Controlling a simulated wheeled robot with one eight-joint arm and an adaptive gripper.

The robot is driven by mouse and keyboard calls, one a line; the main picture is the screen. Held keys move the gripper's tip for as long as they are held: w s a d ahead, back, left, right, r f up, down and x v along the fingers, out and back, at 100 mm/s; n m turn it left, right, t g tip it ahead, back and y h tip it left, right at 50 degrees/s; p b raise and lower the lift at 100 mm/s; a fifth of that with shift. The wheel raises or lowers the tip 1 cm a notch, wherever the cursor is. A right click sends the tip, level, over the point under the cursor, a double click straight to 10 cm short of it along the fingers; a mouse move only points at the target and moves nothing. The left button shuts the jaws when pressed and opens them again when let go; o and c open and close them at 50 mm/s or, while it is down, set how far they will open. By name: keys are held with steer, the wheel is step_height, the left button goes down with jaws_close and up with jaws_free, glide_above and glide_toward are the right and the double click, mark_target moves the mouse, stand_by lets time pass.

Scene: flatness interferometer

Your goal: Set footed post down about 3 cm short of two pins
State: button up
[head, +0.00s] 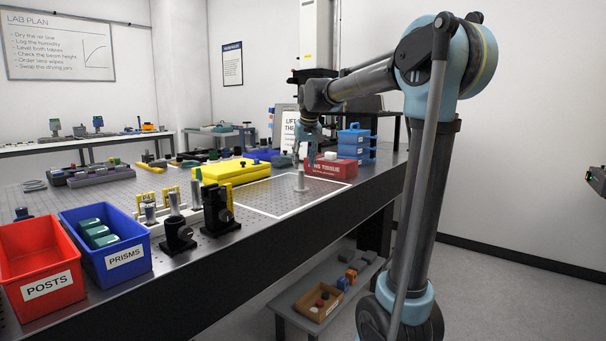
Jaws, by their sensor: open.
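A small silvery post with a wider round foot (300,183) stands upright on the dark table top, inside a white-outlined rectangle (262,212). My gripper (304,160) is in the head view above this post, pointing down. It is small in the picture, and its fingers are open. The post stands below the fingers; whether they touch it or are just apart I cannot tell. I cannot make out the two pins for certain at this distance.
A red tissue box (331,168) and blue stacked cases (354,145) stand behind the outline. A yellow case (232,171) lies to its left. Red (38,265) and blue (108,247) bins and black-based mounts (217,211) line the near edge. The outlined area is mostly clear.

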steer(key=shift+v, duration=1.5)
steer(key=s+d+f, duration=0.6)
steer(key=s, duration=0.4)
steer(key=s+d+f+m, duration=0.1)
steer(key=s+d+f, duration=0.6)
steer(key=s, duration=0.3)
steer(key=shift+m+g+h, duration=0.3)
steer(key=shift+g+h, duration=0.1)
steer(key=shift+o, duration=0.5)
steer(key=s+d+f, duration=0.3)
steer(key=s+f, duration=0.5)
steer(key=f, duration=0.1)
steer(key=s+d+f+m+g, duration=0.1)
steer(key=s+d+f, duration=0.2)
steer(key=s+f, duration=0.6)
steer(key=shift+s, duration=0.3)
steer(key=shift+c, duration=1.3)
steer(key=shift+d, duration=0.15)
